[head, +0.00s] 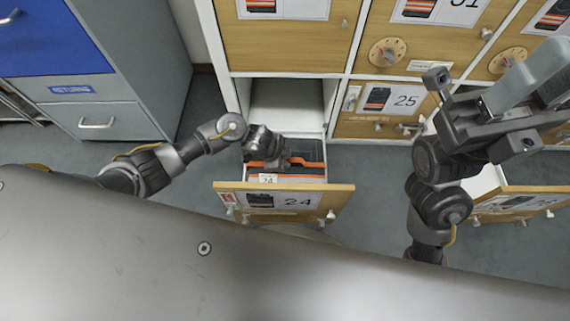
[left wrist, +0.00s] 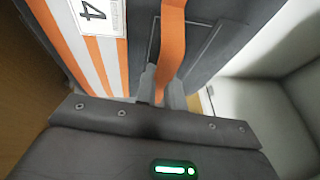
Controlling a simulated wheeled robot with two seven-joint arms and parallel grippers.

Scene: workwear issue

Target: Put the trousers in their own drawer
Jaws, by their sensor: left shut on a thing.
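The folded trousers (head: 308,171) are dark grey with orange bands and a small number tag. In the head view they lie within the outline of the pulled-out drawer marked 24 (head: 240,199). My left gripper (head: 281,161) is over them. In the left wrist view my left gripper (left wrist: 161,92) is shut on an orange strap of the trousers (left wrist: 205,55), beside orange and white stripes and a tag ending in 4. Whether they touch the drawer bottom is hidden. My right gripper (head: 510,110) is raised at the right, away from the trousers; its jaw gap is unclear.
An open compartment (head: 285,100) is behind drawer 24. A closed drawer marked 25 (head: 385,100) is to its right. Another pulled-out drawer (head: 515,203) is under my right arm. A grey cabinet with a blue front (head: 45,35) and a returns label stands left. Grey floor lies between.

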